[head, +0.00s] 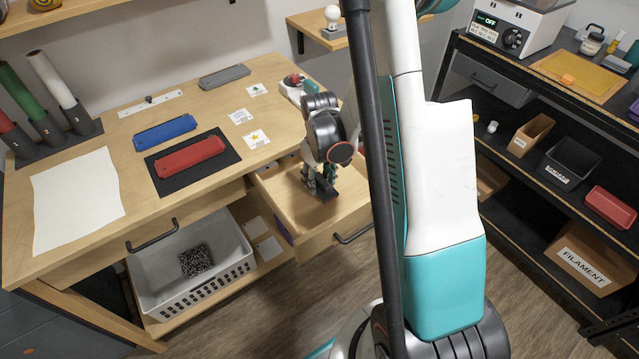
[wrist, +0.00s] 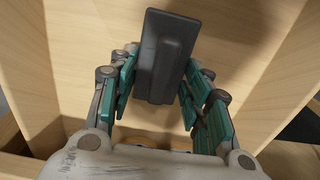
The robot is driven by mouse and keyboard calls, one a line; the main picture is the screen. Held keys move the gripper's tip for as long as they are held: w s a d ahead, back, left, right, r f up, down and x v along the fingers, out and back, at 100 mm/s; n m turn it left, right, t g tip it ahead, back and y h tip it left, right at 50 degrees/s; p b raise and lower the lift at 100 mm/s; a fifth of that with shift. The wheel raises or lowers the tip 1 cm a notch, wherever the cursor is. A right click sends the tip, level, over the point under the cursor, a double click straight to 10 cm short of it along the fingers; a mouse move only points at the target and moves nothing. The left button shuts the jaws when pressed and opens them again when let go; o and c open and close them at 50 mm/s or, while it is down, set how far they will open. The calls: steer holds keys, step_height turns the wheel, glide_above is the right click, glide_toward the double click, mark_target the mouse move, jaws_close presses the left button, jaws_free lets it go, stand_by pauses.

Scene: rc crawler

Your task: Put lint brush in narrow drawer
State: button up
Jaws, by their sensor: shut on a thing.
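The open narrow drawer (head: 345,222) sticks out from the right part of the wooden desk. My gripper (head: 318,184) reaches down into it from above. It is shut on a dark grey, block-shaped thing, which I take for the lint brush (head: 325,193). In the wrist view the lint brush (wrist: 167,50) sits between the green-padded fingers of my gripper (wrist: 158,88), over the pale wooden drawer floor (wrist: 225,45). The brush is low inside the drawer walls; I cannot tell if it touches the floor. Its lower end is partly hidden by my gripper.
The desk top holds a red tray (head: 190,157), a blue tray (head: 165,132), a paper sheet (head: 76,198) and a tube rack (head: 60,140). A white basket (head: 200,292) stands on the shelf below. A black shelf unit (head: 555,185) stands at the right.

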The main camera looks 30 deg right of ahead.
mark_target(320, 178)
steer(key=shift+f, duration=0.5)
steer(key=shift+f, duration=0.15)
steer(key=o, duration=1)
steer(key=shift+o, duration=0.2)
step_height(320, 178, up, 12)
steer(key=p, duration=0.5)
steer(key=shift+r, duration=0.2)
